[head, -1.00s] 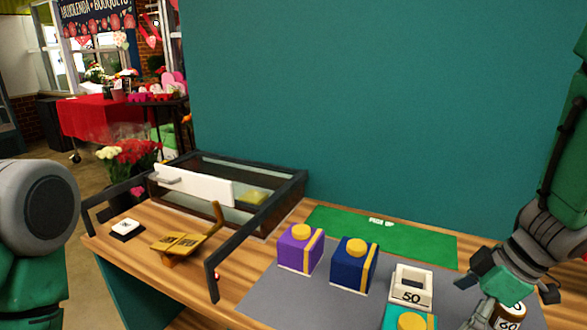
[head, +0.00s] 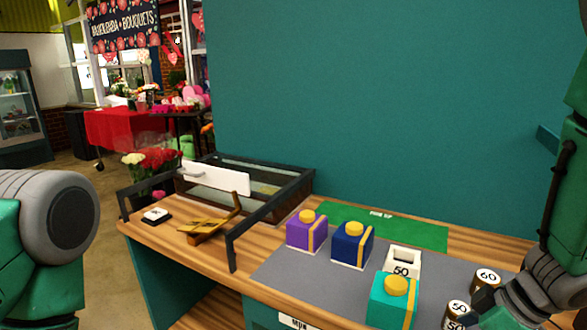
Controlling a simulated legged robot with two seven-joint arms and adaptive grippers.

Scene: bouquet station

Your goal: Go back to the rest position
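My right gripper (head: 492,308) is at the bottom right, low beside two dark, white-labelled cylinders. The cylinder marked 60 (head: 487,282) stands just behind it, and the one marked 50 (head: 457,313) is to its left. The gripper is partly cut off by the lower frame edge, and its finger opening is not clear. Of my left arm only a grey and green link shows at the left edge. My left gripper is out of view.
A green mat (head: 410,233) behind is bare. A glass-topped case (head: 262,176) and gold stand (head: 203,230) are left.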

